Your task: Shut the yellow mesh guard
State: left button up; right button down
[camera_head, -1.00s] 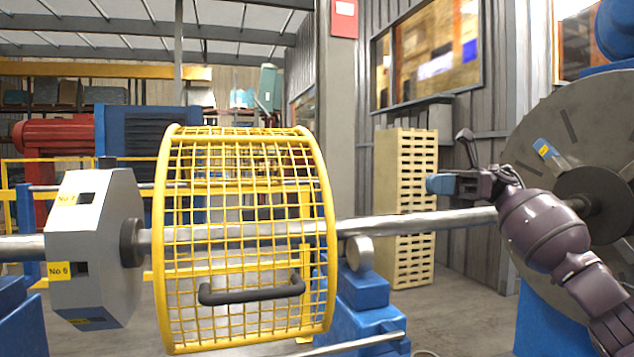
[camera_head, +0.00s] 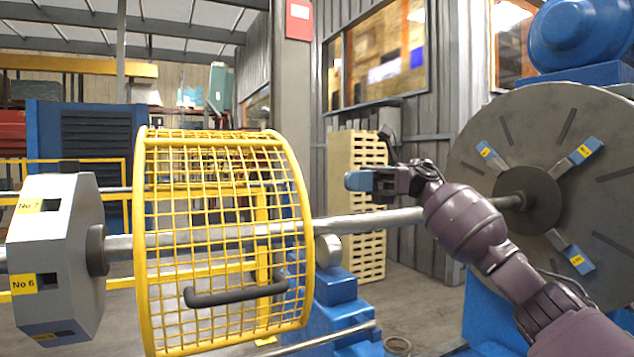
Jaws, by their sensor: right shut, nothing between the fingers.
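The yellow mesh guard (camera_head: 215,205) is a drum-shaped cage around the grey shaft (camera_head: 370,220). Its mesh front covers the shaft from my side. A black handle (camera_head: 237,294) runs across the lower front of the mesh. My right gripper (camera_head: 362,181) is shut and empty, with blue fingertips pointing left. It appears right of the guard's right rim and above the shaft in the picture, apart from the handle. My left gripper is not in view.
A large grey disc (camera_head: 607,150) with blue clamps stands at the right. A grey many-sided hub (camera_head: 60,240) with yellow labels sits on the shaft at the left. Blue supports (camera_head: 336,285) stand under the shaft. A cream slatted stack (camera_head: 345,150) stands behind.

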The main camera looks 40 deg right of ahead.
aim_at(152, 190)
pick_arm(q)
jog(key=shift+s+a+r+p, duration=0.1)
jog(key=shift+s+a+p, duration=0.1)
jog(key=shift+p, duration=0.15)
pick_arm(e)
jog(key=x, duration=0.8)
jog(key=shift+a, duration=0.2)
jog(key=shift+w, duration=0.1)
jog(key=p+x, duration=0.1)
jog(key=x, duration=2.5)
jog(key=shift+w+a+p, duration=0.1)
jog(key=shift+w+p, duration=0.1)
jog(key=shift+p, duration=0.15)
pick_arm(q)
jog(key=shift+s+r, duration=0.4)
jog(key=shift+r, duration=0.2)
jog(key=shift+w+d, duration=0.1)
